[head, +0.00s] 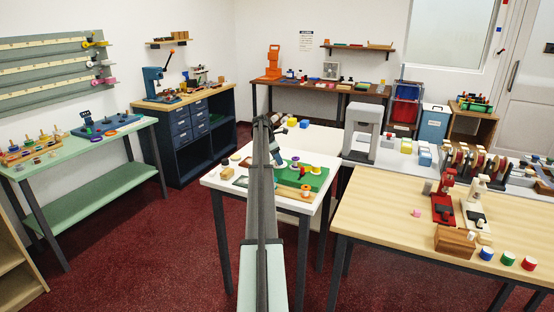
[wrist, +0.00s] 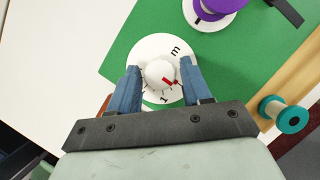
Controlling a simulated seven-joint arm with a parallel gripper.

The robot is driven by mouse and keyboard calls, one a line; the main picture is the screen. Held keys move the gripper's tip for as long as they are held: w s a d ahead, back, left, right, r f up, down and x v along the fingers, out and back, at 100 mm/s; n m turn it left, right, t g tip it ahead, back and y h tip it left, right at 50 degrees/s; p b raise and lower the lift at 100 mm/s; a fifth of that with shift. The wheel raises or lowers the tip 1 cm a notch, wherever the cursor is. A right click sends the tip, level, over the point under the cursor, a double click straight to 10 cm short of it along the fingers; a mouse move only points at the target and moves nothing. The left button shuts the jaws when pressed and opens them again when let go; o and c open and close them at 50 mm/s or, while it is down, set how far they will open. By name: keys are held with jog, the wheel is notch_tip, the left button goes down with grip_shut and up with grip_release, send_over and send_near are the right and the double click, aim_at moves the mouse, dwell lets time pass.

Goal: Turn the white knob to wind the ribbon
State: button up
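The white knob (wrist: 160,74) sits on a round white dial (wrist: 152,46) with black marks and a red mark beside the knob. The dial is on a green board (wrist: 118,55). In the wrist view, my gripper (wrist: 161,66) has its two blue fingers on either side of the knob, with what looks like a narrow gap at each side. It looks open. A purple spool (wrist: 212,8) on a white disc stands beyond the dial. In the head view the green board (head: 318,181) lies on a white table; my arm hides part of it, and I cannot make out the knob there.
A teal spool (wrist: 292,118) stands by a wooden strip (wrist: 285,90) on the right. The white table (head: 222,185) also holds a wooden block (head: 227,173). A wooden table (head: 380,205) with a red device (head: 443,205) stands to the right.

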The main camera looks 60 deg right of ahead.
jog(key=c, duration=0.7)
jog(key=m+y, duration=0.1)
jog(key=m, duration=0.1)
jog(key=m+g, duration=0.1)
jog(key=m, duration=0.2)
jog(key=shift+w+d+y, duration=0.15)
jog(key=shift+d+y, duration=0.05)
jog(key=shift+y, duration=0.2)
jog(key=shift+m+y, duration=0.9)
jog(key=shift+m, duration=1.5)
jog(key=o, duration=1)
